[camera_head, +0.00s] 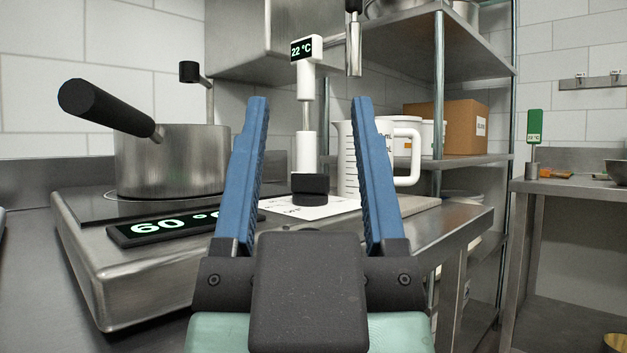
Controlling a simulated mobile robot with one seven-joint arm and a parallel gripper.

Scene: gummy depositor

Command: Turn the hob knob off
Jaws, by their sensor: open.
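My gripper (310,105) is in the foreground with its two blue fingers spread wide and nothing between them. The hob (120,285) is a low steel unit at the left, with a lit display (165,228) reading 60 °C. A steel pot (172,165) with a black handle stands on it. I cannot pick out the hob knob for certain; the hob's right front is hidden behind my gripper's left finger and body. A black round piece (310,190) shows between the fingers, beyond them, on a white printed sheet (340,207); its text is too small to read surely.
A white thermometer (305,55) reading 22 °C stands upright at the black piece. A white measuring jug (350,165) stands behind the right finger. Steel shelves (440,60) hold a cardboard box (467,125). A separate steel table (575,190) is at the right.

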